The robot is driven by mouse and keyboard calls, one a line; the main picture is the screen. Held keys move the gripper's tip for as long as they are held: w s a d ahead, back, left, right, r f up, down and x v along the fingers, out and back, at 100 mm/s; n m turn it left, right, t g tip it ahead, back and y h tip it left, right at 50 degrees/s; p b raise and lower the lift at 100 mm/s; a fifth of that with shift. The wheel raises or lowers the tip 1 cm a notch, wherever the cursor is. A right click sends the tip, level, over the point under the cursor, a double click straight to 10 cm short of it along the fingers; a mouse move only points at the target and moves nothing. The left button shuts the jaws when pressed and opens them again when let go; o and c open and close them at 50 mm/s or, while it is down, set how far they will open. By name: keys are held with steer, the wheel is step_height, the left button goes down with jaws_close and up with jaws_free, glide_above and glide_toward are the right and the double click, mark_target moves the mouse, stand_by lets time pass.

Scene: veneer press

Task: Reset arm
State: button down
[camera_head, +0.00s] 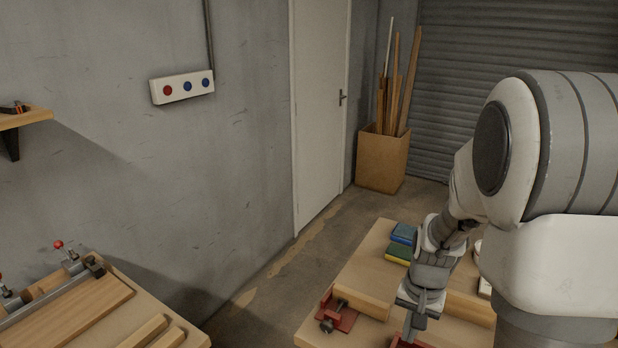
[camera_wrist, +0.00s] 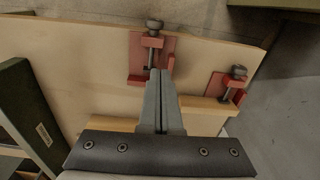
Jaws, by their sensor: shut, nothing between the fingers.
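My gripper (camera_wrist: 160,73) points down over the light wooden workbench (camera_wrist: 85,55) in the wrist view. Its two grey fingers are together with nothing between them. In the head view my arm comes in from the right, and my gripper (camera_head: 411,338) is low over the bench (camera_head: 366,264) at the right. A red clamp (camera_wrist: 150,55) lies just beyond the fingertips in the wrist view. A second red clamp (camera_wrist: 228,84) is to the right. I cannot tell whether the fingers touch anything.
A wooden block (camera_head: 362,301) sits by a red clamp (camera_head: 337,314). Blue and green pads (camera_head: 402,238) lie behind. Another bench (camera_head: 128,320) with clamped boards is at lower left. A button panel (camera_head: 183,87), a white door (camera_head: 318,110) and a box of offcuts (camera_head: 383,162) stand farther back. Floor between benches is clear.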

steer(key=s+a+r+n+t, duration=0.2)
steer(key=s+a+r+n, duration=0.1)
steer(key=s+r, duration=0.4)
steer(key=s+a+r+n+t, duration=0.3)
steer(key=s+a+r, duration=0.2)
steer(key=r, duration=0.8)
steer(key=shift+s+a, duration=0.2)
steer(key=shift+s, duration=0.9)
